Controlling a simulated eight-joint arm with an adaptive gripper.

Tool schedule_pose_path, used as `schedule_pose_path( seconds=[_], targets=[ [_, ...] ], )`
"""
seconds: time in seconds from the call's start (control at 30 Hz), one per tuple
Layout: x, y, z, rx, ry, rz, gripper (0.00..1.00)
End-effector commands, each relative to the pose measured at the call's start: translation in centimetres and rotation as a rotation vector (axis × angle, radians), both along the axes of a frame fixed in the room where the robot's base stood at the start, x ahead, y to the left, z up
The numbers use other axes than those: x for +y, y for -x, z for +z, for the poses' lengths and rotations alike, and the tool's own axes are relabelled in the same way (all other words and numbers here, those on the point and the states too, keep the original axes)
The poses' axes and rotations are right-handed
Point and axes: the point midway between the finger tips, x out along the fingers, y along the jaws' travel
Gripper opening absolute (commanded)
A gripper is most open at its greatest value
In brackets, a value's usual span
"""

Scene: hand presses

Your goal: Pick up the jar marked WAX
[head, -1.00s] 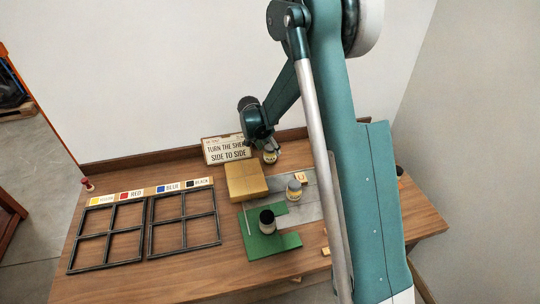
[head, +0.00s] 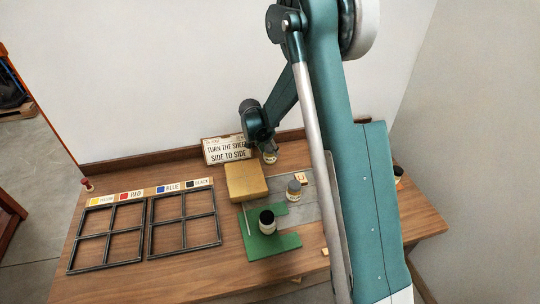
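Several small jars stand on the table, and their labels are too small to read, so I cannot tell which is marked WAX. One jar (head: 270,159) with a yellowish label is at the back, by the sign. A grey-topped jar (head: 294,191) stands near the grey plate, and a black-topped jar (head: 267,222) stands at the green piece. My gripper (head: 269,149) is right at the back jar, over its top and partly hiding it. Its fingers are too small and dark to show whether they are open or whether they touch the jar.
A green notched piece (head: 285,243) and a grey plate (head: 310,207) lie in front. Black frames (head: 184,221) fill the left. My arm hides much of the right.

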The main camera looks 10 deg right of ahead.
Motion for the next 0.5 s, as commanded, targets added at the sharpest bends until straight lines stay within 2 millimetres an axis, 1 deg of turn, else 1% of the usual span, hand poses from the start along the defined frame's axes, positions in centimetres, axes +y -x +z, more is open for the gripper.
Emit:
schedule_pose_path(
  seconds=[0.33, 0.5],
  targets=[
    [0.00, 0.00, 0.15, 0.000, 0.000, 0.000, 0.21],
    [0.00, -0.03, 0.98, 0.000, 0.000, 0.000, 0.21]
  ],
)
